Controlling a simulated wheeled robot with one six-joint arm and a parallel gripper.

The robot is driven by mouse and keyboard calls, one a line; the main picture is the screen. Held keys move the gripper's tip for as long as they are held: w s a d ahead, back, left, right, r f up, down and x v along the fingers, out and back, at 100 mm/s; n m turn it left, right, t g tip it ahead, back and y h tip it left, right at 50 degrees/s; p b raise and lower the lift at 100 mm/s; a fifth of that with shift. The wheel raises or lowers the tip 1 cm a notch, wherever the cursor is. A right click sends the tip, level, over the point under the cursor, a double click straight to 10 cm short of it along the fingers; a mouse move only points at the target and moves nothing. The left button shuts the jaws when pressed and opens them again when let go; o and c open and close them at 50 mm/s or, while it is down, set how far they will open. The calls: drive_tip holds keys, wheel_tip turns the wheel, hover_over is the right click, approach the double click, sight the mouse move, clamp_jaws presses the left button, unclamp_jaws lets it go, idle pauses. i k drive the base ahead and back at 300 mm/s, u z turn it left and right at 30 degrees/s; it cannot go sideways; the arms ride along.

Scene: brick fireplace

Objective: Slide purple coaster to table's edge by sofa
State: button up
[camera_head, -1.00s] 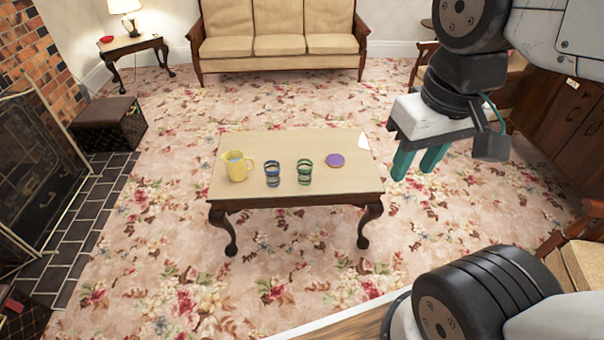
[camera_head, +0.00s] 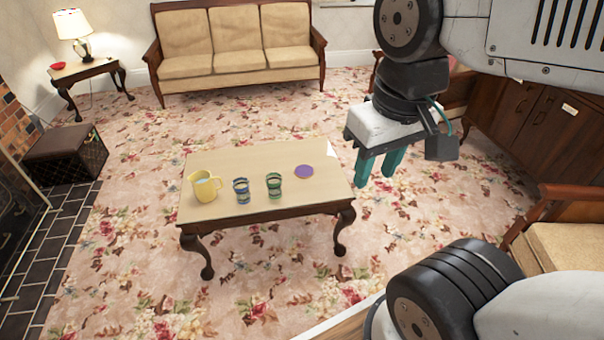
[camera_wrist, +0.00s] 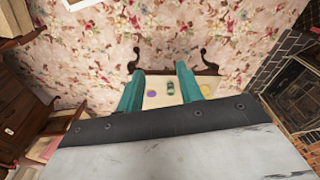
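The purple coaster (camera_head: 304,171) lies flat on the right part of the low wooden table (camera_head: 230,163), right of the glasses. The beige sofa (camera_head: 236,52) stands behind the table, with carpet between them. My gripper (camera_head: 377,180) points down with teal fingers, in the picture just right of the table and apart from the coaster. In the wrist view my gripper (camera_wrist: 158,80) has its two fingers spread with nothing between them that it holds. The coaster (camera_wrist: 151,93) shows small and far off between the fingers, on the table (camera_wrist: 165,101).
A yellow jug (camera_head: 204,186), a blue-banded glass (camera_head: 242,190) and a green-banded glass (camera_head: 274,186) stand in a row left of the coaster. The tabletop behind them is mostly clear. A wooden armchair (camera_head: 560,230) stands at the right.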

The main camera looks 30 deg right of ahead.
sight(303, 171)
drive_tip(key=k, duration=0.6)
drive_tip(key=z, duration=0.65)
drive_tip(key=i, duration=0.9)
drive_tip(key=z, duration=0.65)
drive_tip(key=i, duration=1.15)
drive_tip(key=u, duration=0.2)
